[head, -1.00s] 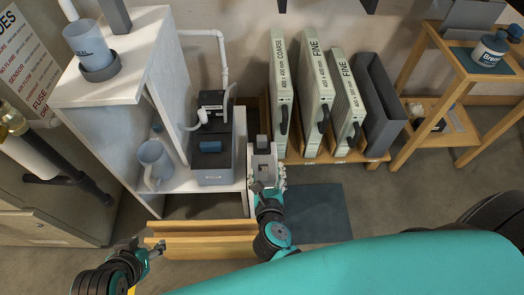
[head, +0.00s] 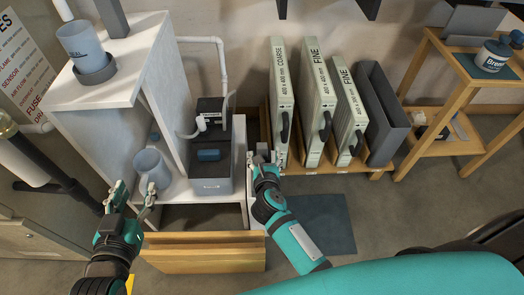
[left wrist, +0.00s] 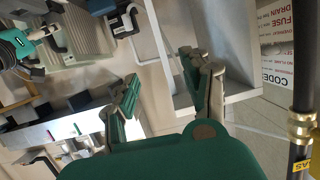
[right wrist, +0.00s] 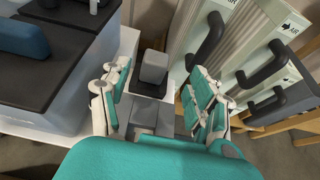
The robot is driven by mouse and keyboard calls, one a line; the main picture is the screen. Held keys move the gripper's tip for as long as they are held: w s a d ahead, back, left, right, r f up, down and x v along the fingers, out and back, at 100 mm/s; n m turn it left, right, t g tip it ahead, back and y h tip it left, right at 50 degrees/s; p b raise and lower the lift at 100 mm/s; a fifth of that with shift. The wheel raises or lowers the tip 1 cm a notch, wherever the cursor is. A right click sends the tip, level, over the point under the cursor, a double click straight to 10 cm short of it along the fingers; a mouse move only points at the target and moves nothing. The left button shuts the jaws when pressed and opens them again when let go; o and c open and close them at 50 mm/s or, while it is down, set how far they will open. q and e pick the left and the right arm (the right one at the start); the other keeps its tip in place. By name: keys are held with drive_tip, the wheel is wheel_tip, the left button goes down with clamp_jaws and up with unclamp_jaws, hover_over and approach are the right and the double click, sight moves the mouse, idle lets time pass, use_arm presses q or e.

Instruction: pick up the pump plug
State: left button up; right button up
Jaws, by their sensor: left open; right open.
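In the right wrist view a grey block (right wrist: 153,67) on a dark base, which looks like the pump plug, sits between the spread fingers of my right gripper (right wrist: 160,88). I see a gap on both sides of it. In the head view my right gripper (head: 262,157) is beside the right edge of the white cabinet, and the plug is mostly hidden there. The pump (head: 212,170), a grey box with a dark top and blue part, stands on the cabinet's lower shelf. My left gripper (head: 134,196) is open and empty near the grey mug; it also shows in the left wrist view (left wrist: 165,78).
A grey mug (head: 152,170) stands left on the lower shelf. An open wooden drawer (head: 203,258) sticks out below. Upright filters (head: 281,105) stand close to the right of my right gripper. A dark mat (head: 322,225) lies on the floor.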

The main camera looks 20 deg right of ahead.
sight(262, 147)
drive_tip(key=x, duration=0.1)
drive_tip(key=b+x, duration=0.1)
drive_tip(key=x, duration=0.1)
drive_tip(key=b+x, duration=0.1)
drive_tip(key=shift+w+a+f, duration=0.15)
drive_tip(key=shift+w+a, duration=0.05)
drive_tip(key=shift+w, duration=0.35)
drive_tip(key=c, duration=1.2)
use_arm(q)
wheel_tip(262, 147, up, 9)
drive_tip(key=w+d+t+h, duration=0.1)
drive_tip(key=t+h, duration=0.1)
drive_tip(key=t, duration=0.3)
drive_tip(key=shift+d+t, duration=0.3)
drive_tip(key=shift+t, duration=0.1)
use_arm(e)
drive_tip(key=shift+c, duration=0.2)
